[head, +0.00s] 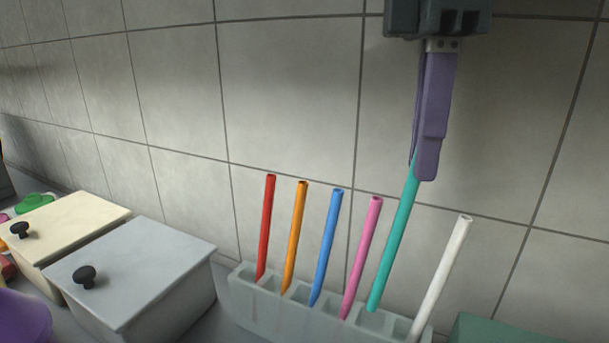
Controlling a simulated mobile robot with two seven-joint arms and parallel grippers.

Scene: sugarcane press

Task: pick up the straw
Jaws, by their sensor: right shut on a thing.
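Several straws stand tilted in a grey slotted holder (272,312) in the head view: a red straw (266,228), an orange straw (295,237), a blue straw (326,247), a pink straw (361,258) and a white straw (441,277). My right gripper (424,170) comes down from the top, shut on the upper end of a teal straw (394,243). The teal straw's lower end is at the holder, between the pink and white straws; I cannot tell how deep it sits in its slot. My left gripper is not in view.
A grey lidded box (150,270) and a cream lidded box (70,222), each with a black knob, stand left of the holder. A green block (490,332) is at the lower right. A tiled wall (290,90) rises close behind the holder.

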